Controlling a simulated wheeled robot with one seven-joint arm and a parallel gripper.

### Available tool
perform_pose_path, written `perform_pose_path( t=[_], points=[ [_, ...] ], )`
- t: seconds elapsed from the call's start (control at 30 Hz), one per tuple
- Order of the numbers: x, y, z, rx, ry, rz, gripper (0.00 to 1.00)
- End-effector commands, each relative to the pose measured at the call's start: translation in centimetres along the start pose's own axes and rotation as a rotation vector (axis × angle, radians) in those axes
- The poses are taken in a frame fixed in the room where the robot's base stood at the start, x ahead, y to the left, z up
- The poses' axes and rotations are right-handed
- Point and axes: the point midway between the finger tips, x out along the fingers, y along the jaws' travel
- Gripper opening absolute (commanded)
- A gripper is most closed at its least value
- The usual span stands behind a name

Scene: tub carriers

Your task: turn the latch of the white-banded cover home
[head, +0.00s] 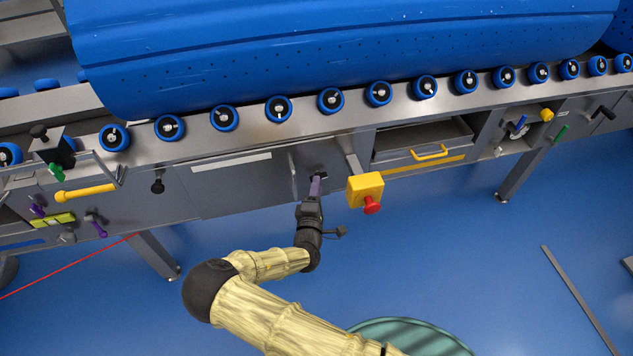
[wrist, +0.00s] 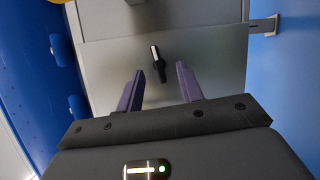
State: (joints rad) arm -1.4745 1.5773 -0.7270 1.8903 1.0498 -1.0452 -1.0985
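The cover (head: 238,178) is a flat grey panel on the front of the conveyor, with a white band (head: 232,162) along its top. In the wrist view a small latch (wrist: 158,63), black with a pale strip, sits on a grey plate (wrist: 210,65). It lies tilted ahead of and between my open, separated fingers, with no visible contact. Whether the plate belongs to the banded cover is unclear.
A yellow box with a red button (head: 366,190) sticks out close to the right of my gripper. A yellow-handled drawer (head: 430,153) is farther right. A blue tub (head: 340,50) rests above the rollers.

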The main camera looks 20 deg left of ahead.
Motion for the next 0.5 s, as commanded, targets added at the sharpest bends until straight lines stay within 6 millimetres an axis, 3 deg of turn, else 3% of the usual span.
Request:
perform_pose_path(
  t=[0.5],
  points=[
    [-10.6,0.1,-0.4,0.0,0.01,-0.001,0.37]
  ],
)
